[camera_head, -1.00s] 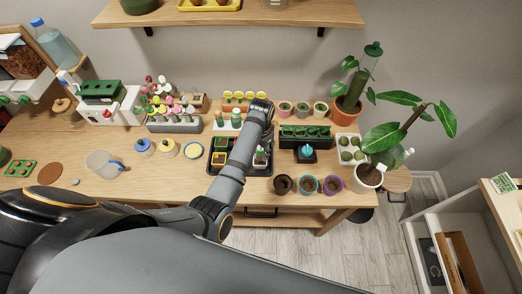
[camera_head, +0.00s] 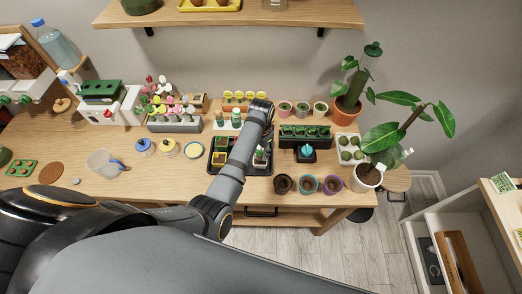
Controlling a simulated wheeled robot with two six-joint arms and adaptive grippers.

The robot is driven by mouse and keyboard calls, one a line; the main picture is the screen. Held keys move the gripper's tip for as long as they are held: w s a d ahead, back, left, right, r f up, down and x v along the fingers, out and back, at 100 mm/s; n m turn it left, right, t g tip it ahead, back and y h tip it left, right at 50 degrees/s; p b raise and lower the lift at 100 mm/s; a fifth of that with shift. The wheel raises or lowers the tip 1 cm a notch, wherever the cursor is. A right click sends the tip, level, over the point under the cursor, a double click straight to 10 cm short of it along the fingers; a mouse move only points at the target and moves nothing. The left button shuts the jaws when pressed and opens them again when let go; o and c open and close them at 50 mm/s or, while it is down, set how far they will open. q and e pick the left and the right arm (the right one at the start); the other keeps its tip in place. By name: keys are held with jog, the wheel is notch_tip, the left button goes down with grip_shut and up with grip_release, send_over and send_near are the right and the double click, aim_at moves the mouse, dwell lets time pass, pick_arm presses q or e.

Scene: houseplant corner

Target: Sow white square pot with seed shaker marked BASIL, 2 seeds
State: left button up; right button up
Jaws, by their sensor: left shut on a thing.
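A dark tray (camera_head: 213,168) on the bench holds small square pots, with yellow, green and red ones (camera_head: 220,152) at its left. A white square pot (camera_head: 260,162) shows at its right, just beside my forearm. My left gripper (camera_head: 264,144) is over the right part of the tray, mostly hidden by my own arm. It is shut on what looks like a green-and-white seed shaker (camera_head: 260,151), above the white pot. Its label and any seeds are too small to see. Other green-capped shakers (camera_head: 236,117) stand behind the tray. My right gripper is not in view.
Round pots (camera_head: 282,184) stand at the front edge, right of the tray. A dark green planter (camera_head: 304,143) and a blue-green item (camera_head: 307,154) are behind them. Yellow and blue lidded jars (camera_head: 193,150) stand left. A large potted plant (camera_head: 367,178) is at the right end.

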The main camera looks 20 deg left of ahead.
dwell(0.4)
pick_arm(q)
notch_tip(320, 180, up, 3)
jog(key=shift+r, duration=0.1)
jog(key=shift+d+r, duration=0.1)
jog(key=shift+r, duration=1.8)
